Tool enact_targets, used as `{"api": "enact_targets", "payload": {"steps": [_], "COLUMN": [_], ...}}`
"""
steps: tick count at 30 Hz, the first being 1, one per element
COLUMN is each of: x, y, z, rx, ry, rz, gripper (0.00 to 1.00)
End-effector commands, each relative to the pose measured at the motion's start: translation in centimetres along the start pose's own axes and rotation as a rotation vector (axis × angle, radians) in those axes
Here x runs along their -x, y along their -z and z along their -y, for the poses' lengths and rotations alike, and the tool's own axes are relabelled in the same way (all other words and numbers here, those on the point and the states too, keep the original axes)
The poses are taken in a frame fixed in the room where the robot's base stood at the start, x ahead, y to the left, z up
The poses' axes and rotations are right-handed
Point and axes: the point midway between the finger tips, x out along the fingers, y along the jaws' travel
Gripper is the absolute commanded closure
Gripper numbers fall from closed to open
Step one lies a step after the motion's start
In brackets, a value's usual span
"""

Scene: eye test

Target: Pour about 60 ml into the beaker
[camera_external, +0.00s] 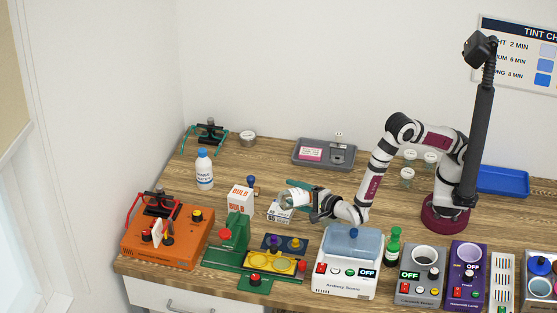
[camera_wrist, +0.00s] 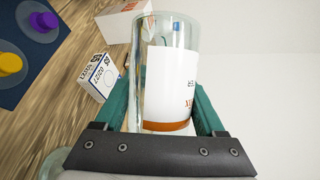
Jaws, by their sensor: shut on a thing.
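My gripper (camera_external: 300,195) is shut on a clear glass vessel with a white label (camera_wrist: 170,85), held above the table left of my arm. In the wrist view the teal fingers are on both sides of it; an orange-brown band shows low on it, and I cannot tell whether this is liquid or label. The held vessel also shows small in the external view (camera_external: 290,198), seemingly tilted. I cannot pick out a separate beaker with certainty. A pale, glassy curved edge (camera_wrist: 50,165) shows at the wrist view's lower left, mostly cut off.
A small white box (camera_external: 279,211) and a taller carton (camera_external: 240,198) stand close to my gripper. A blue-capped bottle (camera_external: 204,172) stands farther left. A blue-lidded device (camera_external: 345,272) and a green bottle (camera_external: 393,250) are in front. Lidded jars (camera_external: 407,176) stand beside my arm.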

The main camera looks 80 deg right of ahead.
Motion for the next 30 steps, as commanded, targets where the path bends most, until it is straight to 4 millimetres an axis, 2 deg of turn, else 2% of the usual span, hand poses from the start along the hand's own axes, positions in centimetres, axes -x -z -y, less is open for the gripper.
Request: {"api": "enact_targets", "payload": {"steps": [4,6,8,15,30], "x": [0.0,-0.1,-0.4,-0.5,-0.5], "y": [-0.1,-0.4,-0.1,-0.6,-0.6], "z": [0.1,-0.2,-1.5,-1.2,-1.2], "rx": [0.019,0.151,0.259,0.368,0.384], "ry": [-0.008,-0.068,-0.115,-0.158,-0.164], "rz": [-0.005,-0.040,-0.068,-0.096,-0.100], "gripper": [0.92,0.92,0.92,0.92,0.92]}}
